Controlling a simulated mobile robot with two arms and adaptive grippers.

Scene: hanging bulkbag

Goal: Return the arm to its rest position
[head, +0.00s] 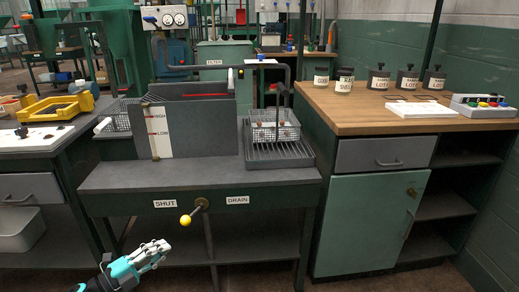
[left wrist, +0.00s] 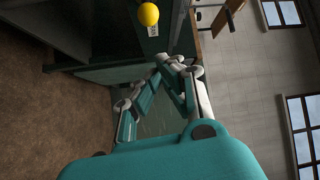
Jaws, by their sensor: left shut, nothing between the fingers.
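My left gripper (head: 158,250) is low in the head view, in front of the grey bench and below its front edge. It is shut and empty. It also shows in the left wrist view (left wrist: 168,66), its fingertips close together. A yellow ball-ended drain lever (head: 186,219) is on the bench front, between labels reading SHUT and DRAIN. The gripper is below and left of the knob and apart from it. The yellow knob (left wrist: 148,14) is at the top of the left wrist view, beyond the fingertips. My right gripper shows in neither view.
A grey tank (head: 190,125) and a wire basket (head: 274,128) stand on the grey bench (head: 200,176). A wooden-topped cabinet (head: 380,122) is at the right. A table with a yellow tray (head: 50,108) is at the left. The floor before the bench is clear.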

